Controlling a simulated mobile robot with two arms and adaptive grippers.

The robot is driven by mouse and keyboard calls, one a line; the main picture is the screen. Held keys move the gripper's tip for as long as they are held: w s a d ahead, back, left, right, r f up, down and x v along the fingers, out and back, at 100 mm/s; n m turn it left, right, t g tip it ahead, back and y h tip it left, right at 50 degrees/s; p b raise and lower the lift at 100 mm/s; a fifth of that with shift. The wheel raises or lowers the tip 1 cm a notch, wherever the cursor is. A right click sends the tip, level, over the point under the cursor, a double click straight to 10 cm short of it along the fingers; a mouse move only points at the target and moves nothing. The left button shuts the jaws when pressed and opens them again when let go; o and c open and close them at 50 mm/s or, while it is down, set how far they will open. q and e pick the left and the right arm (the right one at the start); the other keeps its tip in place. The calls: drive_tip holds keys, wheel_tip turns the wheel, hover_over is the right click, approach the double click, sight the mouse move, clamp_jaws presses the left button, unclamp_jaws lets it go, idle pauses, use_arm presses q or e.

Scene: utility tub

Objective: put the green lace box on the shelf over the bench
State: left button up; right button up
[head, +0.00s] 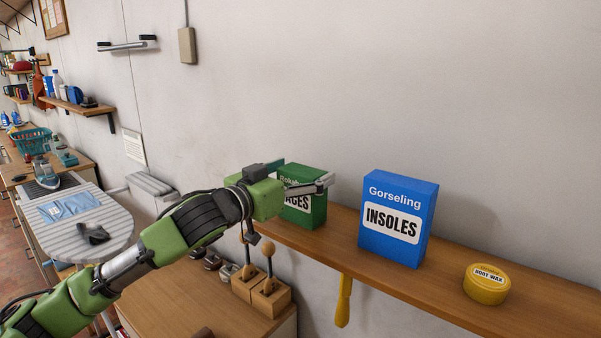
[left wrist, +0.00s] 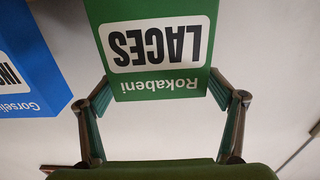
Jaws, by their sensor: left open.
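The green lace box (head: 308,212) stands upright at the left end of the wooden shelf (head: 390,283) over the bench (head: 196,302), at the wall. My left gripper (head: 301,177) is open at the upper part of the box and hides some of its front. In the left wrist view the green lace box (left wrist: 155,40) shows upside down, its top edge between the two fingers of my left gripper (left wrist: 160,84). I cannot tell whether the fingers touch its sides. My right gripper is not in view.
A blue insoles box (head: 397,246) stands right of the lace box, with a gap between them. A yellow wax tin (head: 487,284) sits farther right on the shelf. A yellow handle (head: 343,300) hangs below. Wooden shoe trees (head: 262,286) stand on the bench.

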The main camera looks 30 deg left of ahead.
use_arm(q)
drive_tip(key=shift+r, duration=0.15)
drive_tip(key=shift+s, duration=0.15)
drive_tip(key=s+b, duration=0.2)
drive_tip(key=s, duration=0.1)
drive_tip(key=s+b, duration=0.1)
drive_tip(key=shift+s+a+f+b, duration=0.15)
drive_tip(key=shift+a+f+b, duration=0.2)
drive_tip(key=shift+a+b, duration=0.05)
drive_tip(key=shift+s+a+b, duration=0.1)
drive_tip(key=shift+s+b, duration=1.1)
drive_tip(key=shift+b, duration=0.05)
drive_tip(key=b, duration=0.2)
approach(293, 177)
drive_tip(key=shift+w+r, duration=0.25)
drive_tip(key=shift+r, duration=0.15)
